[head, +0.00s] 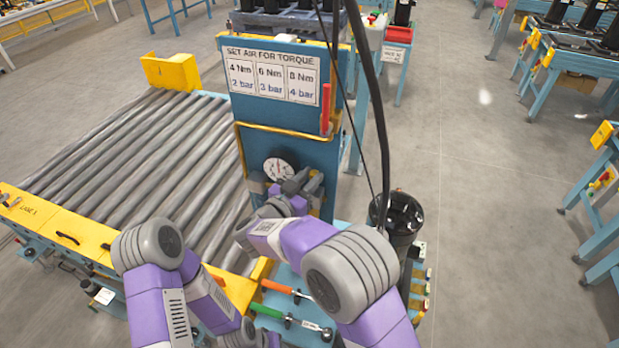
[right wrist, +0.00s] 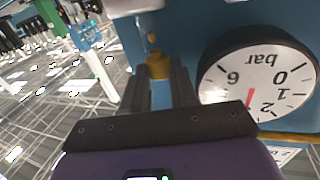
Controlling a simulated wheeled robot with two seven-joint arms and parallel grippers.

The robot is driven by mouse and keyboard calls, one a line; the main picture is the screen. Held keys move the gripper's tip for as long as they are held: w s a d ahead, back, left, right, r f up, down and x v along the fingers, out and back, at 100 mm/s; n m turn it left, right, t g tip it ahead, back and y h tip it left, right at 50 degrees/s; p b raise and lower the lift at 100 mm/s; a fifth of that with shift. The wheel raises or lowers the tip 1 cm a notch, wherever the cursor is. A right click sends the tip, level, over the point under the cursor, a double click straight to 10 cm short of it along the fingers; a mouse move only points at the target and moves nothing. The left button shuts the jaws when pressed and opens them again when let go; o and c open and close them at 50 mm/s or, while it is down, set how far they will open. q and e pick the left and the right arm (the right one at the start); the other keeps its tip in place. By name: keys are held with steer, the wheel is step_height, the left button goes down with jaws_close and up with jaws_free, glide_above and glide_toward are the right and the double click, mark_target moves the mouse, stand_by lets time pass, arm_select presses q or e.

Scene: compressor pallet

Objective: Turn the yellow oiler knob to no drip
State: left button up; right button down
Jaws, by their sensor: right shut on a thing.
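The yellow oiler knob (right wrist: 158,66) sits between the fingertips of my right gripper (right wrist: 160,80) in the right wrist view, below a small clear and yellow fitting. The gripper is shut on the knob. In the head view my right gripper (head: 304,182) is at the blue panel (head: 285,145), just right of the round gauge, and hides the knob. The pressure gauge (right wrist: 258,82) is close beside the fingers in the right wrist view, upside down, with a red needle. My left gripper is not in view; only left arm links show.
A torque sign (head: 273,76) and a red handle (head: 326,109) are on the panel above. A roller conveyor (head: 145,150) lies left.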

steer(key=c, duration=0.9)
jaws_free()
steer(key=shift+s+r, duration=0.1)
